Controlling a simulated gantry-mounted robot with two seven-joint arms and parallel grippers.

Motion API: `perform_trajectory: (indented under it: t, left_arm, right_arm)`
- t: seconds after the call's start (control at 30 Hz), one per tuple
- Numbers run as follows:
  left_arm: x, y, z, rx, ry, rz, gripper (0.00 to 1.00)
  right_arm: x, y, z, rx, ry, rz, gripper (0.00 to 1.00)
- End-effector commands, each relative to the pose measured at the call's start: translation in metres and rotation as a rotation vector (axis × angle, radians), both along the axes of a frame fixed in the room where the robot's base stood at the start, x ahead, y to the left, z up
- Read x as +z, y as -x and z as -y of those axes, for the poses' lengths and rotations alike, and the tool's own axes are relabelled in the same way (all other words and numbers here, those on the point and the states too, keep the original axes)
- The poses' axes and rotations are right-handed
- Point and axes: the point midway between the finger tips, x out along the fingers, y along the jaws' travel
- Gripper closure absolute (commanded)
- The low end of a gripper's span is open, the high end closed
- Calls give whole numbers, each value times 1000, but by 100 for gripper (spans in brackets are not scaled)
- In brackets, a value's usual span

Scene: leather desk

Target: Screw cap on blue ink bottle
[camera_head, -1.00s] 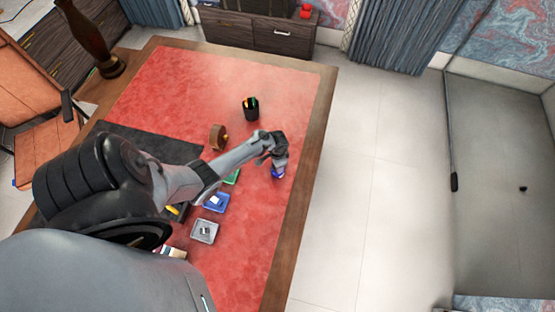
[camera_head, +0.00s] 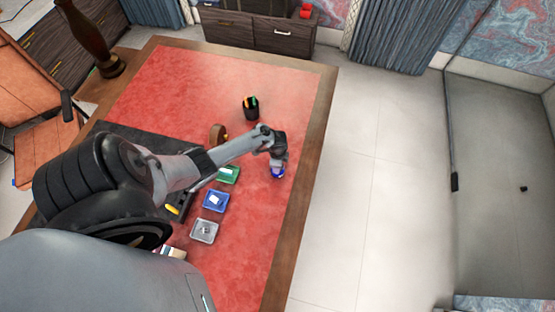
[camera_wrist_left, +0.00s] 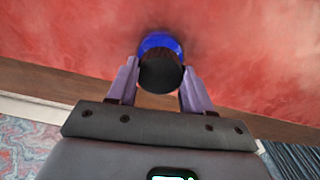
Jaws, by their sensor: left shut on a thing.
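The blue ink bottle (camera_head: 278,174) stands on the red leather desk (camera_head: 285,95) near its right edge. In the left wrist view, the blue bottle (camera_wrist_left: 155,42) shows as a rounded shape behind a black cap (camera_wrist_left: 160,74). The cap covers the bottle's mouth in this view, and I cannot tell how tightly it sits. My left gripper (camera_head: 279,162) is right above the bottle, and its two fingers (camera_wrist_left: 158,72) are closed on the sides of the cap. My right gripper is in neither view.
A green tray (camera_head: 236,178), a blue tray (camera_head: 208,206) and a grey tray (camera_head: 197,238) lie left of the bottle. A black pen cup (camera_head: 251,112) and a brown round object (camera_head: 217,131) stand farther back. The desk's right wooden edge (camera_head: 304,180) is close by.

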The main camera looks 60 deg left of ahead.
Motion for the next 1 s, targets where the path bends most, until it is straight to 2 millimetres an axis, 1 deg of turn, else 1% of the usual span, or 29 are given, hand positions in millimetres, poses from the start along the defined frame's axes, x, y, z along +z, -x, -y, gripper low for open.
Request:
perform_trajectory:
  t: [0.03, 0.13, 0.2, 0.5, 0.57, 0.7, 0.8, 0.9, 1.0]
  left_arm:
    - [-2, 0, -2, -77, -3, -2, 78]
    - [-1, 0, -1, -186, -2, -1, 78]
    - [-1, 0, 0, -219, 0, -1, 78]
    - [-1, 0, 0, -238, -1, -1, 78]
    - [-1, 0, -1, -280, -2, -1, 78]
    - [-3, 0, -1, -434, -3, -2, 78]
    - [-3, 0, -1, -516, -1, -2, 78]
    - [-2, 1, 0, -561, -1, -2, 78]
    - [-2, 1, 0, -571, 1, -2, 78]
  right_arm:
    - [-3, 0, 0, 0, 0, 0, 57]
    - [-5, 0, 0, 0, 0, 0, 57]
    - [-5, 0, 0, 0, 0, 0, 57]
    - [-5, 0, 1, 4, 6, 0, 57]
    - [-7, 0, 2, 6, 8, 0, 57]
    - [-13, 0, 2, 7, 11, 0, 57]
    - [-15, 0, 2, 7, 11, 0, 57]
    - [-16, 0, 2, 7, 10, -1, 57]
    - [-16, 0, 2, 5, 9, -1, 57]
